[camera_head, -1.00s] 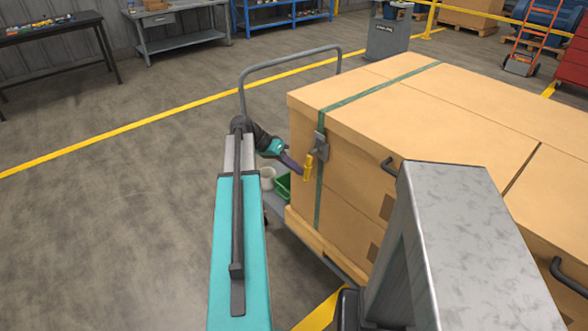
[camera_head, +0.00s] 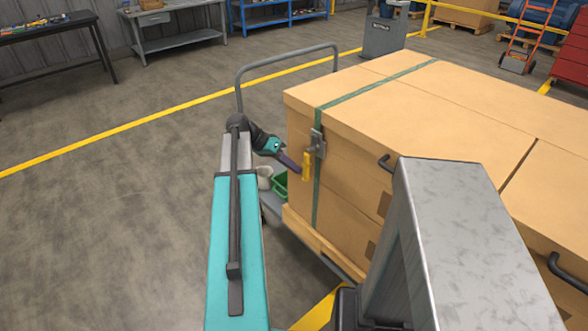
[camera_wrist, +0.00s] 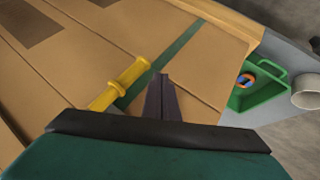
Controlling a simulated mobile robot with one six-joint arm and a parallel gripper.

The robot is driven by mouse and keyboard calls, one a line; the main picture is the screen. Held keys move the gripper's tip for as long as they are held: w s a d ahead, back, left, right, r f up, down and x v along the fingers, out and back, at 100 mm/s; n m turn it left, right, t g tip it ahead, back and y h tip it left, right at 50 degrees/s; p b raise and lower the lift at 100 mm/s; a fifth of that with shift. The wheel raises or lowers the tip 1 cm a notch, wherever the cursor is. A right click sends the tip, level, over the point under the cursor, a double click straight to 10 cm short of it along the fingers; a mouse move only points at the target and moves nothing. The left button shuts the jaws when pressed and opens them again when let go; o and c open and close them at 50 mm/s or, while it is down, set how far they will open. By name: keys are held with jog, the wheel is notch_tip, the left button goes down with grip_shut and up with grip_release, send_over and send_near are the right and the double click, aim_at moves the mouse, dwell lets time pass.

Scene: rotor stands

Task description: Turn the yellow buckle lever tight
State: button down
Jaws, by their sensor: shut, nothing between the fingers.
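The yellow buckle lever (camera_head: 307,166) hangs down from a grey metal buckle (camera_head: 318,143) on the side of a large tan case (camera_head: 340,190). A green strap (camera_head: 317,195) runs over the case top and down its side through the buckle. In the wrist view the yellow lever (camera_wrist: 121,82) lies just left of my fingertips and across the green strap (camera_wrist: 175,50). My gripper (camera_head: 295,167) is shut and empty, its tips close beside the lever. In the wrist view my gripper (camera_wrist: 161,78) shows its fingers together. I cannot tell whether they touch the lever.
A cart with a grey handle (camera_head: 285,62) carries the case. A green bin (camera_head: 280,183) and a white cup (camera_head: 264,177) stand on the cart deck beside my gripper. Open floor (camera_head: 100,220) lies to the left.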

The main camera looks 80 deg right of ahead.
jog(key=w+d+b, duration=0.2)
jog(key=w+d, duration=0.2)
jog(key=w, duration=0.7)
jog(key=shift+w, duration=0.4)
